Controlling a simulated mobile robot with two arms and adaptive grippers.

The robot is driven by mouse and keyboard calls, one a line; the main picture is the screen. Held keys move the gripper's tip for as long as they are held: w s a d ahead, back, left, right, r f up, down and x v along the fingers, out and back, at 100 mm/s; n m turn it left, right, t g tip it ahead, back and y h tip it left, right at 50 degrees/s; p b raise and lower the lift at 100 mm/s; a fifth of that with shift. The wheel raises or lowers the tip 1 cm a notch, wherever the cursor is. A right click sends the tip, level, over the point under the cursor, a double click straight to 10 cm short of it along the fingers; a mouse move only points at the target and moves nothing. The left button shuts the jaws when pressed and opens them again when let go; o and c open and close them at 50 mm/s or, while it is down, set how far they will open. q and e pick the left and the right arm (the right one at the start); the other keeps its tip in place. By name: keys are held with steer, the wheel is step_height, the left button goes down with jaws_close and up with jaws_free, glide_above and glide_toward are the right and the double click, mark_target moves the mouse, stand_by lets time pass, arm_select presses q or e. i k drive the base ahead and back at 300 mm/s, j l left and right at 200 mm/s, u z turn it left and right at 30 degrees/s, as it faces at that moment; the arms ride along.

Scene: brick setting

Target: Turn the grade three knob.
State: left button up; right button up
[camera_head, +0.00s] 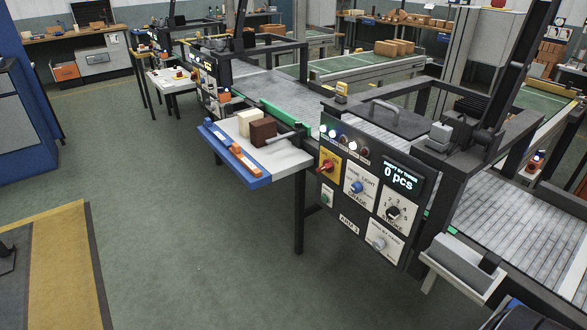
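A dark control panel (336,195) on the front of the machine, right of centre, carries several knobs and buttons. A black knob (393,213) sits on a white plate with numbers around it. A blue knob (357,187) sits on another white plate to its upper left. A red knob (326,167) is on a yellow plate, and a pale grey knob (379,243) is on the lowest plate. The small lettering is hard to read, so I cannot tell for sure which knob is grade three. Neither of my grippers is in view.
A display (401,177) reads "0 pcs". A side shelf (290,162) with a blue edge holds a cream block (247,122) and a brown block (263,132). A grey tray (462,262) juts out right of the panel. The green floor (210,240) before the panel is clear.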

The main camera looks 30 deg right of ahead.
mark_target(357, 187)
steer(key=i+j+z, duration=0.1)
steer(key=i+z, duration=0.2)
steer(key=i, duration=0.2)
steer(key=i+j+z, duration=0.3)
steer(key=i, duration=0.15)
steer(key=i+l, duration=0.05)
steer(key=l, duration=0.05)
